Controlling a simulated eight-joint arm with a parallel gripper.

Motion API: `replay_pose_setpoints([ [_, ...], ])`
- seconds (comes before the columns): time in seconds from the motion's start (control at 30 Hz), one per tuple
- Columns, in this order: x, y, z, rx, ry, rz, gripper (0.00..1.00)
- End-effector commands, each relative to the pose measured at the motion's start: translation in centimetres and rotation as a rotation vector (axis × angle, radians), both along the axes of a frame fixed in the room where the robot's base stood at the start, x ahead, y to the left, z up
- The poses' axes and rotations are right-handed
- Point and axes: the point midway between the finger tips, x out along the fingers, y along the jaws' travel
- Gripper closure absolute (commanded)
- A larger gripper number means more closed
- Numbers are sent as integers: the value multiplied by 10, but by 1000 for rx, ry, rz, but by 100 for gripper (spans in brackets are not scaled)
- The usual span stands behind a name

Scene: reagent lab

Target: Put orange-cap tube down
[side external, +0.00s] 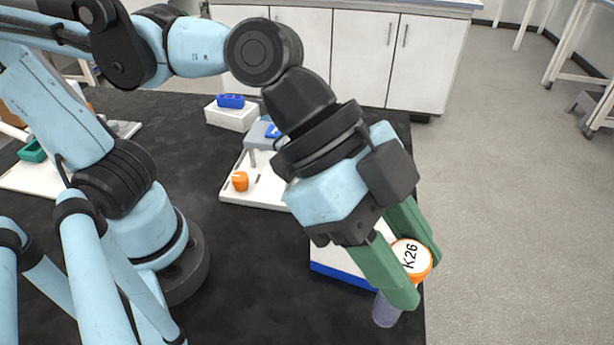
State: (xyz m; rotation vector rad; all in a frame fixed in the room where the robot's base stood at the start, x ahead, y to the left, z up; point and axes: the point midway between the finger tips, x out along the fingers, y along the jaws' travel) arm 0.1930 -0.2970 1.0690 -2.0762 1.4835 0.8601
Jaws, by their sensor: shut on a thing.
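The orange-cap tube, its white cap top (410,256) marked "K26", is between the green fingers of my gripper (412,262). My gripper is shut on it near the cap. The tube tilts, with its cap toward the upper right and its clear, purplish lower end (385,311) showing below the near finger. It is near the right edge of the black bench (250,290). The middle of the tube is hidden behind the finger. I cannot tell whether its lower end touches the bench.
A white box with a blue base (343,275) stands just left of my gripper, partly hidden. Behind it, a white tray (262,196) bears a small orange item (240,181). A white block with a blue item (231,101) stands farther back. The front middle of the bench is clear.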

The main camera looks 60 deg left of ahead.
Motion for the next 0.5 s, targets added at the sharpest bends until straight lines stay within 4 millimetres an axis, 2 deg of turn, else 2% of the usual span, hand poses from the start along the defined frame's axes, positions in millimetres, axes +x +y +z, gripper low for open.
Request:
replay_pose_setpoints([
  [0.5,0,0,156,0,0,0,88],
])
